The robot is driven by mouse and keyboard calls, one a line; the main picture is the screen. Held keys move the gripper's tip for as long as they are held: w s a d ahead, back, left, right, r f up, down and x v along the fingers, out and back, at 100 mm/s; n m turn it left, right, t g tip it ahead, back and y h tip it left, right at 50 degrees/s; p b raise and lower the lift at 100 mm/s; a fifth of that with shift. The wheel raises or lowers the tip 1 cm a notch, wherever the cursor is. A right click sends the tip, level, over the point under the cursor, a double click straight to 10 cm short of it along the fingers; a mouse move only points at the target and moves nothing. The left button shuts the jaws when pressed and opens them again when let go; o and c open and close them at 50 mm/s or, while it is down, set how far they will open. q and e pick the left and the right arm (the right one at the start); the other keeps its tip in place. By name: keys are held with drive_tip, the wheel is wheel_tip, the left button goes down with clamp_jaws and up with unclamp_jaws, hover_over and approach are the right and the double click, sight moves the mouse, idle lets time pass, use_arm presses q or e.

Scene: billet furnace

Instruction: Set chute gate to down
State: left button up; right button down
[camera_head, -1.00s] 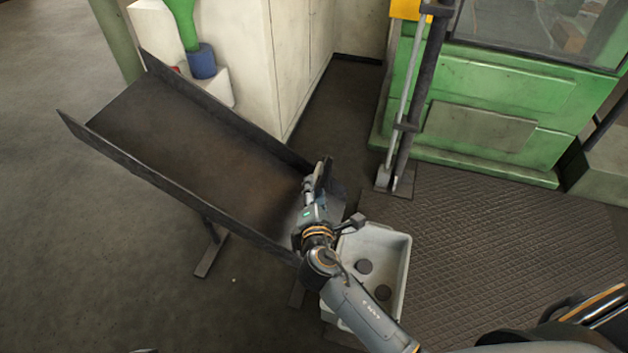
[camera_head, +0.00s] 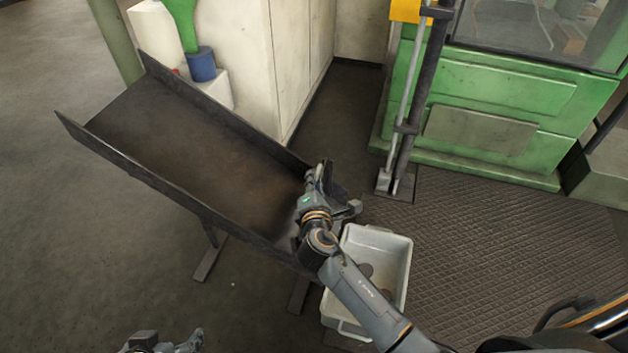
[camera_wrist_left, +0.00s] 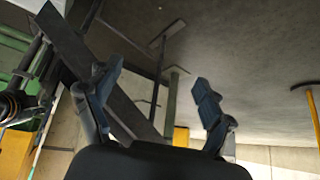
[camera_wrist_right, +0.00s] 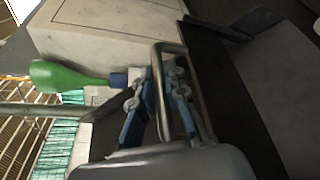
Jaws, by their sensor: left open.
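The dark steel chute (camera_head: 190,150) slopes from upper left down to the middle of the head view. My right gripper (camera_head: 318,178) is at its lower end and hides much of the gate there. In the right wrist view, my right gripper (camera_wrist_right: 158,85) has its fingers close on either side of one leg of a metal loop handle (camera_wrist_right: 170,48), and looks shut on it. The gate's exact height cannot be told. My left gripper (camera_head: 162,345) is at the bottom left of the head view, away from the chute; in the left wrist view (camera_wrist_left: 150,90) it is open and empty.
A pale bin (camera_head: 400,245) with dark round pieces stands below the chute's lower end, partly behind my right arm. A white cabinet (camera_head: 245,60) stands behind the chute. A green machine (camera_head: 490,100) is at upper right. The floor left of the chute is clear.

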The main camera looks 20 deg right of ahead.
use_arm(q)
drive_tip(key=shift+w, duration=0.15)
use_arm(e)
drive_tip(key=shift+f, duration=0.15)
wheel_tip(320, 180, down, 2)
drive_tip(key=shift+f+b, duration=0.2)
drive_tip(key=shift+b, duration=0.8)
use_arm(q)
drive_tip(key=w+d+r+t+h+b, duration=0.2)
drive_tip(key=w+d+r+t+h, duration=0.15)
drive_tip(key=w+r+t, duration=0.65)
use_arm(e)
wheel_tip(320, 180, down, 2)
drive_tip(key=shift+f, duration=0.2)
wheel_tip(320, 180, down, 2)
drive_tip(key=shift+f+b, duration=0.2)
drive_tip(key=shift+b, duration=0.55)
drive_tip(key=shift+s+f+b, duration=0.1)
drive_tip(key=shift+f+b, duration=0.4)
drive_tip(key=shift+f, duration=0.25)
use_arm(q)
wheel_tip(320, 180, up, 14)
drive_tip(key=s+d+t+h, duration=0.1)
drive_tip(key=d+t+h, duration=0.1)
drive_tip(key=t, duration=0.5)
drive_tip(key=shift+s+m, duration=0.4)
drive_tip(key=shift+d, duration=0.1)
